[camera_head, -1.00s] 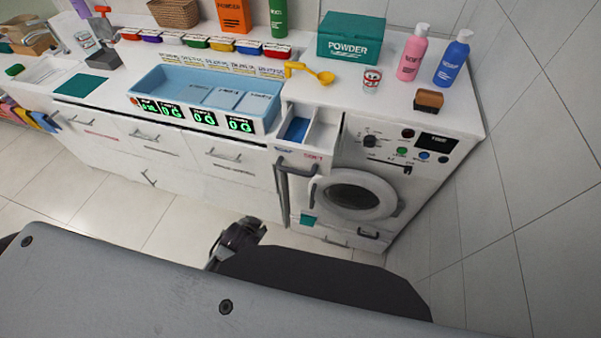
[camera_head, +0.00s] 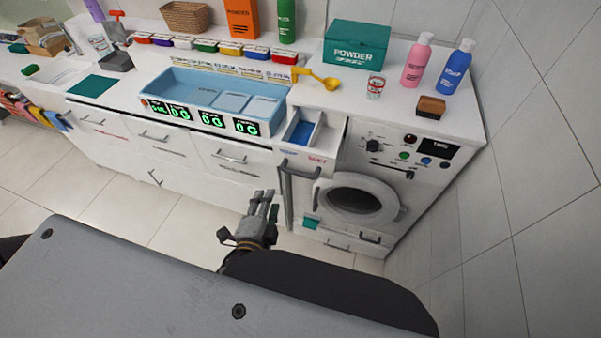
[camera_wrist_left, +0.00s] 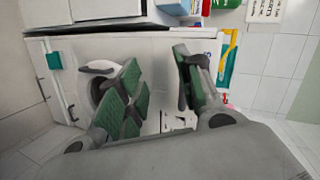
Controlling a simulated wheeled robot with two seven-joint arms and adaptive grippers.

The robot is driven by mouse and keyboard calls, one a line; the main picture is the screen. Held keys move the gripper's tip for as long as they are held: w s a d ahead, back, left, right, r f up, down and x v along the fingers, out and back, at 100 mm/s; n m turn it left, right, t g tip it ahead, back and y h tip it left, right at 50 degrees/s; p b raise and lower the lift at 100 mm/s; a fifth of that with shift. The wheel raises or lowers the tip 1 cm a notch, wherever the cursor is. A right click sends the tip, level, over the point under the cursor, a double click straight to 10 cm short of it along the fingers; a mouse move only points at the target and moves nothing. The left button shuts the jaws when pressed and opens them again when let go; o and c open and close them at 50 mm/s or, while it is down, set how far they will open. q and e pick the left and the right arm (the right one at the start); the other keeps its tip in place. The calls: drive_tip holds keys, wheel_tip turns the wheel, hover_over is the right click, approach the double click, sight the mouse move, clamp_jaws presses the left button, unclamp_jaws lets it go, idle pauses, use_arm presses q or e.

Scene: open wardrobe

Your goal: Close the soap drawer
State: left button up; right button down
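The soap drawer (camera_head: 302,160) is pulled out at the upper left of the white washing machine (camera_head: 460,110). It has a blue compartment beside a white one, labels on its front and a dark bar handle (camera_head: 300,172) below them. My left gripper (camera_head: 263,200) is below and left of the drawer front in the head view, with fingers pointing up toward the counter and nothing held. In the left wrist view its green-padded fingers (camera_wrist_left: 160,90) are spread apart and empty. I cannot tell whether it touches anything. My right gripper is not in view.
The round washer door (camera_head: 355,200) stands right of the gripper. White drawers with bar handles (camera_head: 230,158) line the counter to the left. A yellow scoop (camera_head: 322,80), a powder box (camera_head: 356,46) and bottles stand on top. The tiled floor before the cabinets is clear.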

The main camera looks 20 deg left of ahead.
use_arm(q)
drive_tip(key=s+d+r+m+t+h, duration=0.1)
drive_tip(key=d+r+m+h, duration=0.1)
drive_tip(key=d+m, duration=0.3)
drive_tip(key=shift+s+d+r+t+h, duration=0.15)
drive_tip(key=shift+s+r+t+h, duration=0.2)
drive_tip(key=shift+r, duration=0.4)
drive_tip(key=shift+w+f, duration=0.1)
drive_tip(key=shift+w, duration=0.15)
drive_tip(key=b, duration=0.4)
approach(299, 175)
drive_tip(key=shift+r+x, duration=0.25)
drive_tip(key=shift+x, duration=1.1)
drive_tip(key=shift+f+x, duration=0.25)
drive_tip(key=shift+x, duration=1.1)
drive_tip(key=shift+p+x, duration=0.8)
drive_tip(key=shift+x, duration=1.9)
drive_tip(key=shift+f, duration=0.1)
clamp_jaws()
